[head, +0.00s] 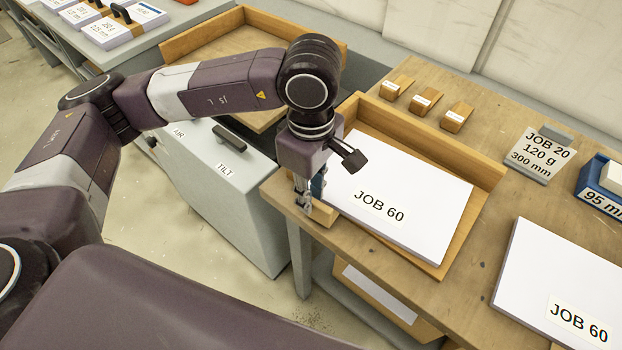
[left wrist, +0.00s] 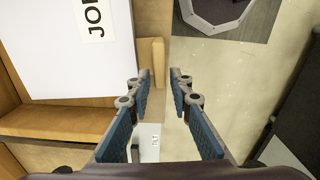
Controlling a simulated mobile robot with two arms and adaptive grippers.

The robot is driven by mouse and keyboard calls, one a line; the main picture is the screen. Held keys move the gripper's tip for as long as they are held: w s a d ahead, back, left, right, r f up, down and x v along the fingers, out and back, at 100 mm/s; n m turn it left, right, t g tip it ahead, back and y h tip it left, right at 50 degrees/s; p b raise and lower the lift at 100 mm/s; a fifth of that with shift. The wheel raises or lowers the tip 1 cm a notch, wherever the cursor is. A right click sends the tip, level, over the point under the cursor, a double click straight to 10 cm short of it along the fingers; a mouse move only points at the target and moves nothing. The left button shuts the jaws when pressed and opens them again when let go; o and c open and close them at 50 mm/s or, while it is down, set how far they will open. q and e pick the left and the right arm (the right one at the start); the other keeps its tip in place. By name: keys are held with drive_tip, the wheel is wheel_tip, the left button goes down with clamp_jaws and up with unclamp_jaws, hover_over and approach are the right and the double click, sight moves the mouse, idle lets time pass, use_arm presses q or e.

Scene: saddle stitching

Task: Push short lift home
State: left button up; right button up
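A white paper stack (head: 400,190) labelled JOB 60 lies in a wooden tray (head: 490,178) on the bench. Bare tray floor shows between the stack and the tray's right wall. My left gripper (head: 305,205) points down at the tray's left end, beside the stack. In the left wrist view my left gripper (left wrist: 161,76) is open and empty, and the stack (left wrist: 65,55) is left of its fingers. A small wooden piece (left wrist: 158,60) at the tray's edge shows at the gap between the fingertips; I cannot tell if they touch. My right gripper is out of view.
A second JOB 60 stack (head: 560,270) lies on the bench (head: 500,105) at the right. Wooden blocks (head: 423,99), a JOB 20 block (head: 540,153) and a blue 95 mm holder (head: 600,190) stand behind. A grey AIR/TILT cabinet (head: 215,190) is left of the bench.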

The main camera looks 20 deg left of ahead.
use_arm(q)
wheel_tip(320, 180, down, 3)
drive_tip(key=shift+f, duration=0.1)
drive_tip(key=shift+f+p, duration=0.25)
drive_tip(key=shift+p, duration=0.05)
drive_tip(key=shift+f, duration=0.1)
clamp_jaws()
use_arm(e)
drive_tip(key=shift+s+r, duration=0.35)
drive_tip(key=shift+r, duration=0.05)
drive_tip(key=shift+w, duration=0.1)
